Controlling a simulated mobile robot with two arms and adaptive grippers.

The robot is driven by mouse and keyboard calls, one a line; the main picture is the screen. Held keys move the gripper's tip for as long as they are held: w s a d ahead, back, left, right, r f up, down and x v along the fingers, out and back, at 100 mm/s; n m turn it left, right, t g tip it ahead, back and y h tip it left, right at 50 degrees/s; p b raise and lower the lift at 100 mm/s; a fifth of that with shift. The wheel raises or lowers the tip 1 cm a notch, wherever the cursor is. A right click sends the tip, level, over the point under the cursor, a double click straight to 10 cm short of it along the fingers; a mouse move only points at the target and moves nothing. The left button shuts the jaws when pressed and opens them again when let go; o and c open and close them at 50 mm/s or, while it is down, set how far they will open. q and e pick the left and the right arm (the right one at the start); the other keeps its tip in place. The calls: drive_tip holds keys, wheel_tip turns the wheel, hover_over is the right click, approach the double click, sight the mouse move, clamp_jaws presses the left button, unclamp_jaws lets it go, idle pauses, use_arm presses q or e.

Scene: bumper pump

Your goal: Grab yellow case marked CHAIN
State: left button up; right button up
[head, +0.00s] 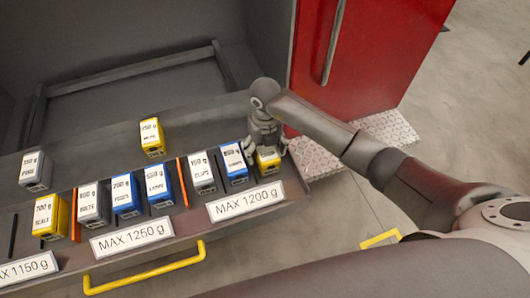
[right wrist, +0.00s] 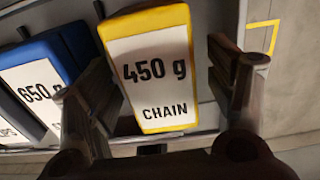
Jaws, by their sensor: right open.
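The yellow case marked "450 g CHAIN" (head: 269,163) stands at the right end of the row of cases, in the section labelled MAX 1200 g. In the right wrist view the CHAIN case (right wrist: 160,70) shows its white label between my fingers. My right gripper (head: 266,148) is open above and around this case, one finger on each side; it also shows in the right wrist view (right wrist: 163,100). Whether the fingers touch the case cannot be told. The gripper hides the upper part of the case in the head view. My left gripper is not in view.
A blue case (head: 233,163) marked 650 g stands close left of the CHAIN case. Several grey, blue and yellow cases fill the row further left. Another yellow case (head: 152,138) stands behind the row. A yellow handle (head: 145,270) runs along the front; a red cabinet (head: 350,60) stands behind right.

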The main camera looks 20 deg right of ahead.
drive_tip(key=shift+c, duration=0.2)
drive_tip(key=c, duration=1.4)
drive_tip(key=shift+r, duration=0.1)
drive_tip(key=shift+w+r, duration=0.1)
